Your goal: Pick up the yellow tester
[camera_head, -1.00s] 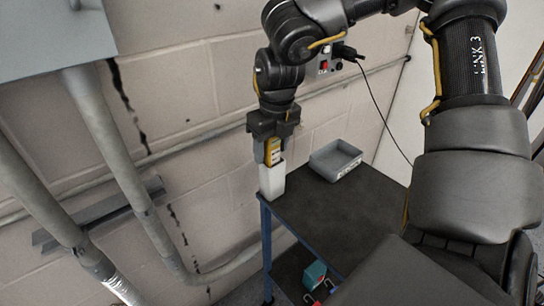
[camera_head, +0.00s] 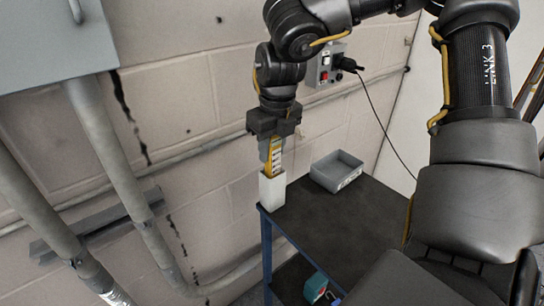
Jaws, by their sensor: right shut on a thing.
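The yellow tester (camera_head: 275,157) stands upright between the fingers of my right gripper (camera_head: 271,150). The gripper points down and is shut on it. The tester's lower end is hidden by a white holder (camera_head: 272,190) on the near left corner of the dark cart top. The tester appears to be still partly inside the holder, directly below the gripper. My left gripper is not in view.
A grey tray (camera_head: 337,170) sits at the back of the cart top (camera_head: 330,215), right of the holder. A teal thing (camera_head: 315,287) lies on the lower shelf. Pipes run at left.

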